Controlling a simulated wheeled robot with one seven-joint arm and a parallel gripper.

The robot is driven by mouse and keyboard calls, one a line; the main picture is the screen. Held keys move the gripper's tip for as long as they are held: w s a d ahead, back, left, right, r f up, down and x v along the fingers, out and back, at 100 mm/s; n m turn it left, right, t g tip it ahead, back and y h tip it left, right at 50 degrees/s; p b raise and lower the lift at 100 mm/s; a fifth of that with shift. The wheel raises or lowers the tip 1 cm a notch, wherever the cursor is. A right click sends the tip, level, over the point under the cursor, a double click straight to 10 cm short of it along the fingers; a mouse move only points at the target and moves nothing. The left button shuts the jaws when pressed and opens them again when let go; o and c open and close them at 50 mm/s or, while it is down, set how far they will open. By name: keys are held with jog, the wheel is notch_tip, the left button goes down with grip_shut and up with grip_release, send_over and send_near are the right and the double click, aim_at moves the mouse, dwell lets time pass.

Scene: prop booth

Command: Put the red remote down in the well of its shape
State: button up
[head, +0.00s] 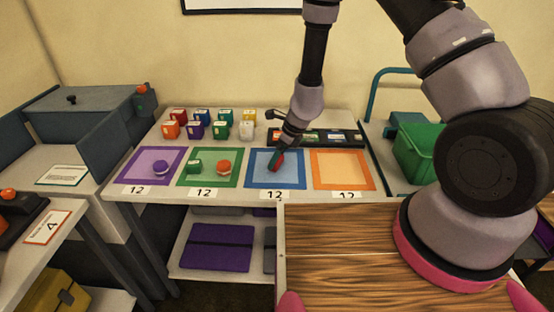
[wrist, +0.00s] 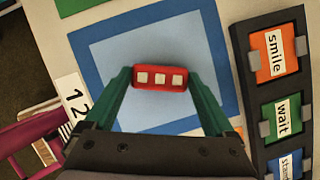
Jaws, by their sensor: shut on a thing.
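The red remote (wrist: 160,78) is a small red bar with three pale buttons. In the wrist view it lies across between the green fingers of my gripper (wrist: 161,84), which is shut on it. In the head view the remote (head: 277,160) hangs tilted below my gripper (head: 282,149), over the blue-bordered square (head: 262,184). In the wrist view the pale blue middle of this square (wrist: 150,48) shows behind the remote. I cannot tell whether the remote touches the surface. I cannot make out a remote-shaped well in either view.
A dark rack (head: 318,138) of word cards stands close behind and right. A purple square (head: 136,178) holds a purple knob; a green square (head: 210,183) holds a green block and an orange-red knob. The orange square (head: 342,170) is empty. Several small coloured blocks stand behind.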

notch_tip(320, 180, up, 8)
jog(key=shift+w+f, duration=0.1)
jog(key=shift+f, duration=0.15)
jog(key=shift+r, duration=1.15)
